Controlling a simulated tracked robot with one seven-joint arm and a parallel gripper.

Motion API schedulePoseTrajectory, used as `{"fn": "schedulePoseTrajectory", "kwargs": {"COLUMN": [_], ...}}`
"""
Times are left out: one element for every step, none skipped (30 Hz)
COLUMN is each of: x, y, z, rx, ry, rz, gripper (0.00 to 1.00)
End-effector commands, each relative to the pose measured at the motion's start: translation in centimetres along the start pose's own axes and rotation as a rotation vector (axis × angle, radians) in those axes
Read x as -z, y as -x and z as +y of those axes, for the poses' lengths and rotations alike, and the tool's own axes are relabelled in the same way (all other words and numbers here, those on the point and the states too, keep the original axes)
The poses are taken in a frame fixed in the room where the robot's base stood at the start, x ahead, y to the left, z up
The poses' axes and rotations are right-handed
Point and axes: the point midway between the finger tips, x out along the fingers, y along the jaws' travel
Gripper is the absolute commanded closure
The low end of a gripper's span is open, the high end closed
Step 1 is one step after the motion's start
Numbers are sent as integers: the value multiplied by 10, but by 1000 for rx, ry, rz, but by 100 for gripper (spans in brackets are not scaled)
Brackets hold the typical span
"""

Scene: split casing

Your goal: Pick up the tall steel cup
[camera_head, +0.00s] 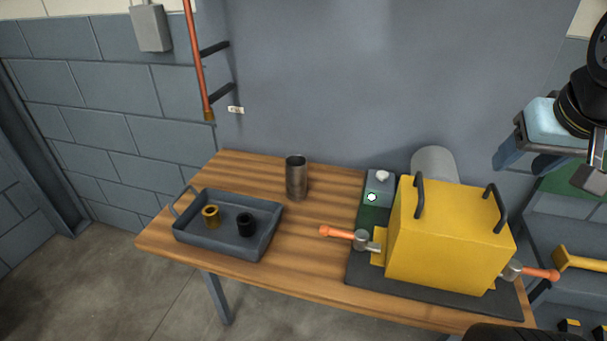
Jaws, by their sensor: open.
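The tall steel cup (296,178) stands upright on the wooden table, near its back edge and left of the yellow casing. Nothing touches it. My gripper (548,160) is at the upper right of the head view, raised well above the table and far to the right of the cup. It is open, and I see nothing held in it. Part of it is cut off by the right edge of the picture.
A grey tray (205,240) with a brass ring (210,216) and a black ring (246,224) lies left of the cup. The yellow casing (447,237) with orange-handled levers stands right, beside a grey-green box (378,190). Bare wood (305,235) lies before the cup.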

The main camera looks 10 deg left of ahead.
Motion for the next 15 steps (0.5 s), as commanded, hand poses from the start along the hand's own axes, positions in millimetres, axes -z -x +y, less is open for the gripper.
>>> {"fn": "schedulePoseTrajectory", "kwargs": {"x": [4,8,14,20,27,37,45,53,64,73,80,90,98,104,113], "y": [-4,-6,-12,-16,-22,-30,-36,-43,-53,-60,-67,-76,-83,-90,-99], "z": [-1,-2,-10,-14,-17,-21,-25,-29,-35,-39,-44,-52,-58,-64,-72], "rx": [0,0,0,0,1,2,4,7,11,15,20,28,34,41,51], "ry": [7,13,22,34,45,61,76,92,114,130,145,166,182,198,219], "rz": [6,12,25,37,51,72,90,110,137,158,179,207,228,249,277], "gripper": [41,38,34,32,29,25,22,19,15,12,10,6,6,6,6]}}
